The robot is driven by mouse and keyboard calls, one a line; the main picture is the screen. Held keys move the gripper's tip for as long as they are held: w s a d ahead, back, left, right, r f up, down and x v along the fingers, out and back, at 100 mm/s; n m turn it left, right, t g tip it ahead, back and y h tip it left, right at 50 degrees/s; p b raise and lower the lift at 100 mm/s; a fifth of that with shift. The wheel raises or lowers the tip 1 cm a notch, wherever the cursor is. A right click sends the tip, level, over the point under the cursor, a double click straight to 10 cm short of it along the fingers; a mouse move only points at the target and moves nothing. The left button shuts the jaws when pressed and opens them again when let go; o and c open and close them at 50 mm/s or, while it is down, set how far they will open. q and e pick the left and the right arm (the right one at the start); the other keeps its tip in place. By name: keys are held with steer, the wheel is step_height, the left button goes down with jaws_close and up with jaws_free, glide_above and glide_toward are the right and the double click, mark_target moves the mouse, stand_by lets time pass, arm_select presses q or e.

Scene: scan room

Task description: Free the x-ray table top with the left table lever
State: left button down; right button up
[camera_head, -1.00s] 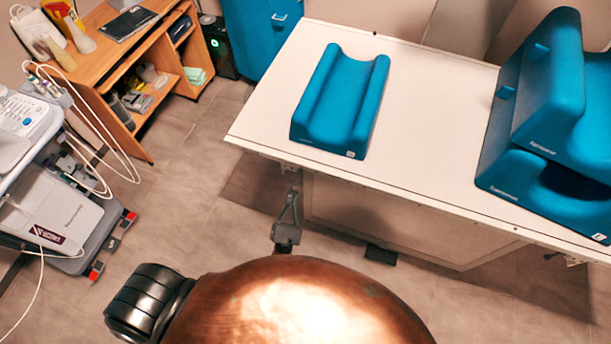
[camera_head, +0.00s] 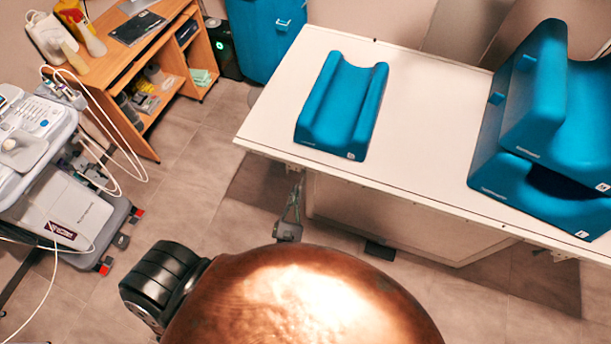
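The white x-ray table top (camera_head: 424,102) spans the back and right of the view. A small dark fitting, apparently the left table lever (camera_head: 291,168), sits under its front edge near the left corner. It is small and partly hidden under the edge. My grey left gripper (camera_head: 296,190) is just below this fitting, with its fingers pointing up towards it. I cannot tell whether they touch it or how far apart they are. Another small fitting (camera_head: 560,256) shows under the front edge at the right. My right gripper is not in view.
A blue grooved cushion (camera_head: 340,108) and larger blue cushions (camera_head: 535,95) lie on the table top. A dark pedal-like block (camera_head: 380,250) is at the table base (camera_head: 410,228). A medical cart (camera_head: 70,205) with cables stands left, a wooden desk (camera_head: 150,60) behind. Floor between is clear.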

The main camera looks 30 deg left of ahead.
arm_select(q)
steer(key=shift+r, duration=0.1)
step_height(320, 180, down, 4)
steer(key=w+a+b, duration=0.2)
steer(key=b, duration=0.2)
steer(key=v, duration=1)
steer(key=shift+r, duration=0.15)
steer(key=s+f+m+g+h, duration=0.2)
steer(key=s+f+m+g, duration=0.1)
steer(key=f+m, duration=0.6)
steer(key=s+f+m+g+h, duration=0.35)
steer(key=f+m, duration=0.25)
steer(key=f, duration=0.5)
steer(key=s+f+m+g+h, duration=0.1)
steer(key=s+f+m+g, duration=0.25)
steer(key=f+m, duration=0.55)
steer(key=s+a+f+m+g, duration=0.2)
steer(key=s+f+m+g, duration=0.1)
steer(key=s, duration=0.6)
steer(key=s+a+f+m+g, duration=0.3)
steer(key=s+f+m, duration=0.2)
steer(key=s, duration=0.4)
steer(key=s+a+f+m+g+y+p, duration=0.1)
steer(key=s+a+f+m+g, duration=0.2)
steer(key=s+f, duration=0.3)
steer(key=s+m, duration=0.1)
steer(key=s, duration=0.2)
steer(key=shift+s+f, duration=0.2)
steer(key=shift+f, duration=0.1)
